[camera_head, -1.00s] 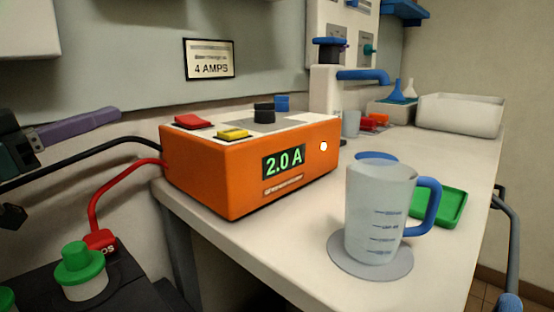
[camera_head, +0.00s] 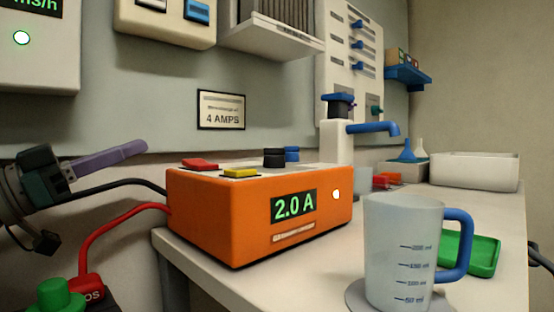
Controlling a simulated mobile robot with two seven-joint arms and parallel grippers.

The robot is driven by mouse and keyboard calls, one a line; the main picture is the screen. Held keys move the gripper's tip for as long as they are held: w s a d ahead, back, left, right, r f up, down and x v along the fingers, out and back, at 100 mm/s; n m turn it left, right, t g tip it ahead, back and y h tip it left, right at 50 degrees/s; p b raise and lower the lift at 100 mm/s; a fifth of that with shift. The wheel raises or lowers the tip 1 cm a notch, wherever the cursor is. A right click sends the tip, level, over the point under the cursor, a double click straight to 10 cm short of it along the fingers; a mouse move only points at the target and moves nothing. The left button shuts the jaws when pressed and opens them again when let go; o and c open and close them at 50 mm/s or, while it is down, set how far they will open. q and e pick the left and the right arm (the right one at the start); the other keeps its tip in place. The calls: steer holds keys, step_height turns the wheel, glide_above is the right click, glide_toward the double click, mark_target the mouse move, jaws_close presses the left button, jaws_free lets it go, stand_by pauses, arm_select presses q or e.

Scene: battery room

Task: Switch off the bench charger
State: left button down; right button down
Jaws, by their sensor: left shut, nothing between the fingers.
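The bench charger (camera_head: 235,215) is an orange box with a pale top at the left end of the bench. Its display (camera_head: 293,206) reads 2.0 A and a small lamp (camera_head: 336,194) on its front is lit. On top are a red control (camera_head: 200,164), a yellow control (camera_head: 240,172), a black knob (camera_head: 274,158) and a blue one (camera_head: 291,154) behind it. My left gripper (camera_head: 142,149) has purple fingers, is shut and empty, and hangs left of the charger, apart from it in the picture. My right gripper is out of view.
A measuring jug (camera_head: 392,250) with a blue handle stands right of the charger, before a green tray (camera_head: 482,256). A tap (camera_head: 335,145) rises behind. A red cable (camera_head: 110,222) and black cable (camera_head: 105,188) run to the charger's left side. A wall sign (camera_head: 221,110) reads 4 AMPS.

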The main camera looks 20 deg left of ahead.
mark_target(179, 170)
arm_select(q)
steer(key=b+x, duration=0.1)
steer(key=x, duration=0.7)
steer(key=shift+w+d+r, duration=0.1)
steer(key=shift+w+r, duration=0.1)
step_height(179, 170, down, 3)
steer(key=shift+w+r+b, duration=0.1)
steer(key=shift+w+b, duration=0.05)
steer(key=shift+b, duration=0.5)
steer(key=shift+f, duration=0.7)
